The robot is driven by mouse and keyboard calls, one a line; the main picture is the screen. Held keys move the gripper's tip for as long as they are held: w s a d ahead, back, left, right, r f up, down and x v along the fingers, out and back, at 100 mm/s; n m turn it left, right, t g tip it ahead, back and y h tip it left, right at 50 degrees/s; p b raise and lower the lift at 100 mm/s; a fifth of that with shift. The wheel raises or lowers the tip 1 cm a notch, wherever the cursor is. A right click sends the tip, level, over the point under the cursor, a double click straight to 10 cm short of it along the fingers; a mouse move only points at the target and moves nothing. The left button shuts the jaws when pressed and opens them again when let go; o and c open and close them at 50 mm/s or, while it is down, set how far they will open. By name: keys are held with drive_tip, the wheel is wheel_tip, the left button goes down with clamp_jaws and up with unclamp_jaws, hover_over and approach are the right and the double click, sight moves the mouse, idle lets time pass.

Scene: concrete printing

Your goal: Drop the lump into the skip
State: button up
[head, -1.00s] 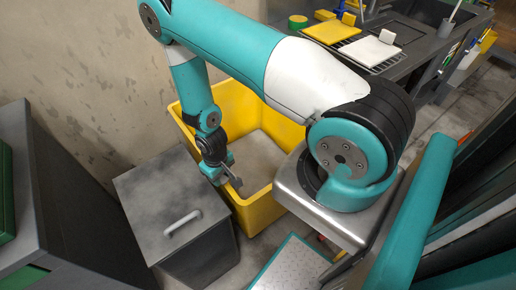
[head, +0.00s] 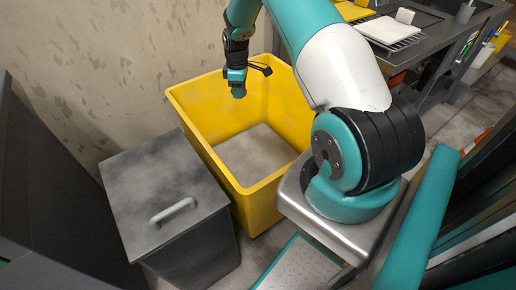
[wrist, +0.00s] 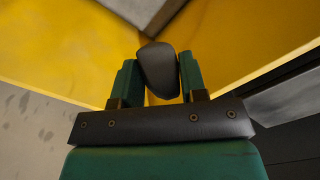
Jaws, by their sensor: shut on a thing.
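The lump (wrist: 158,68) is a smooth dark grey piece held between the two green fingers of my gripper in the wrist view. I cannot make it out clearly in the head view. My gripper (head: 238,88) points down over the back part of the skip, above its floor. The skip (head: 249,200) is a large open yellow bin with a grey floor, and no loose piece shows on the visible floor. Its yellow walls (wrist: 235,35) fill much of the wrist view behind the lump.
A grey lidded box (head: 150,185) with a light handle stands against the skip's left side. A stained wall (head: 90,60) rises behind. A dark workbench (head: 440,50) with a white block on a rack is at the back right.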

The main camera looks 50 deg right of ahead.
drive_tip(key=s+d+n, duration=0.2)
drive_tip(key=d, duration=0.6)
wheel_tip(320, 180, down, 7)
drive_tip(key=b, duration=0.4)
drive_tip(key=shift+r+b, duration=0.2)
drive_tip(key=shift+b, duration=0.1)
drive_tip(key=o, duration=1.1)
drive_tip(key=shift+r, duration=0.1)
wheel_tip(320, 180, up, 17)
drive_tip(key=shift+r+p, duration=0.2)
drive_tip(key=shift+p, duration=0.75)
